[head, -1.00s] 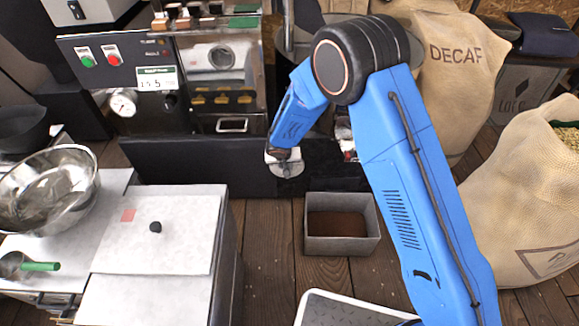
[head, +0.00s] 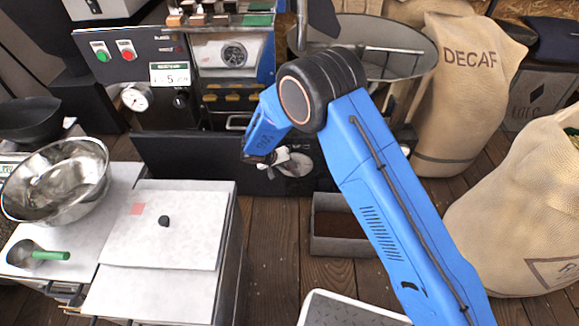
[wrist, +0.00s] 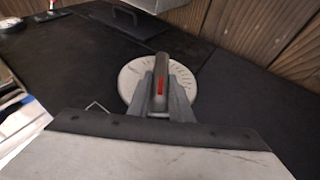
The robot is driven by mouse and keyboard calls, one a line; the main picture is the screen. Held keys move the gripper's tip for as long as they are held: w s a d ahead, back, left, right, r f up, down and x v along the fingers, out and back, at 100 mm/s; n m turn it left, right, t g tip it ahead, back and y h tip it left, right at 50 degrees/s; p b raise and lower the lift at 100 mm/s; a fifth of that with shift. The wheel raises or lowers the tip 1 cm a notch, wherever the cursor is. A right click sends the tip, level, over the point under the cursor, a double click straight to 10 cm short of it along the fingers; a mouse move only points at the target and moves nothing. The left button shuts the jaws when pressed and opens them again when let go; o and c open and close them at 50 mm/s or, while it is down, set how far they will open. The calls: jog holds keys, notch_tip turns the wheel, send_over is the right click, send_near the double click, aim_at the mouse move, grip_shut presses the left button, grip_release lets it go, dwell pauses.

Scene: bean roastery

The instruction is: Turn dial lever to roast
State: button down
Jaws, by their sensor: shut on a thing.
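The dial is a pale round plate with scale marks around its rim (wrist: 130,82), set on a dark panel. Its lever (wrist: 160,68) is a grey bar with a red mark, and it stands across the plate in the wrist view. My gripper (wrist: 162,88) is shut on the lever, one finger on each side. In the head view, the dial plate (head: 298,164) shows low on the dark machine front, with my gripper (head: 272,160) at its left side. The plate's lettering is too small to read, and my gripper partly covers it.
A grey bin of brown grounds (head: 318,245) stands on the floor below the dial. A white-topped counter (head: 120,300) with a steel bowl (head: 58,180) is at left. A DECAF sack (head: 460,100) and an open sack (head: 515,215) are at right.

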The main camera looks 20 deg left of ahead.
jog(key=c, duration=1.6)
grip_release()
jog(key=v, duration=1.7)
jog(key=shift+r, duration=0.2)
